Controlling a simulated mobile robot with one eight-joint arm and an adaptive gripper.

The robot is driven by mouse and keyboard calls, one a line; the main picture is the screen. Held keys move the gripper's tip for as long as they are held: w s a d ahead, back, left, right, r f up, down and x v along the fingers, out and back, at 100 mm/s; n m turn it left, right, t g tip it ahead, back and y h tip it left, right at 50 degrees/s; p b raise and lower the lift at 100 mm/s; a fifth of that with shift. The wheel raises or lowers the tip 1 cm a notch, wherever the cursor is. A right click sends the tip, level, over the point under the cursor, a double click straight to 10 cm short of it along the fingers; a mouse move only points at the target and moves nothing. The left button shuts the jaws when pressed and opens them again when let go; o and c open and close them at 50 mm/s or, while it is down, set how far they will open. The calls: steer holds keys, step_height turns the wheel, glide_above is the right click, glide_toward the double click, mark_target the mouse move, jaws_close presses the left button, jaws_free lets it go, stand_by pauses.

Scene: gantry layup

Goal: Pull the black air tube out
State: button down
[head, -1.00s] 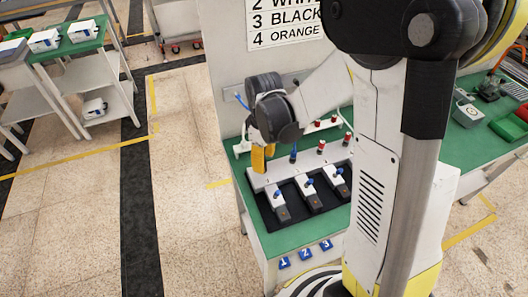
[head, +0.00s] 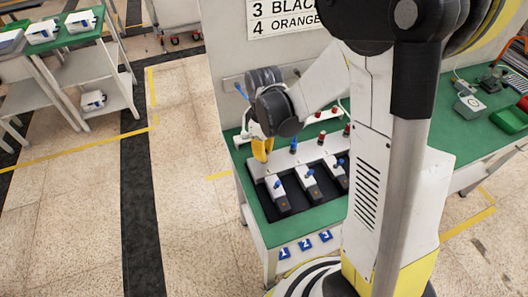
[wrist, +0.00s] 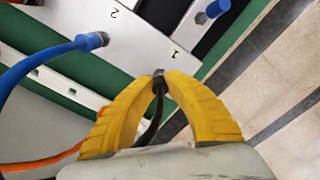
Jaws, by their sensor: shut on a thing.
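My gripper (wrist: 158,85) is shut on the black air tube (wrist: 155,115) in the wrist view. The tube curves down between the yellow fingers, and a small metallic end shows at the fingertips. This end is by the edge of the white block marked 1 (wrist: 168,42); I cannot tell whether it is seated or free. In the head view my gripper (head: 262,150) is over the left end of the white manifold bar (head: 262,168), and the black tube cannot be made out there.
A blue tube (wrist: 40,62) with a metal fitting is by the 2 mark, and an orange tube (wrist: 45,160) runs lower left. Blue (head: 293,146) and red fittings stand right of my gripper. White devices (head: 310,183) lie on a black mat on the green bench. Open floor is left.

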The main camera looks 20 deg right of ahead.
steer(key=shift+r, duration=0.35)
steer(key=shift+r+p, duration=0.35)
steer(key=shift+p, duration=0.15)
steer(key=shift+r+p, duration=0.65)
steer(key=shift+r, duration=0.25)
steer(key=shift+r+p, duration=1.15)
steer(key=shift+r, duration=0.5)
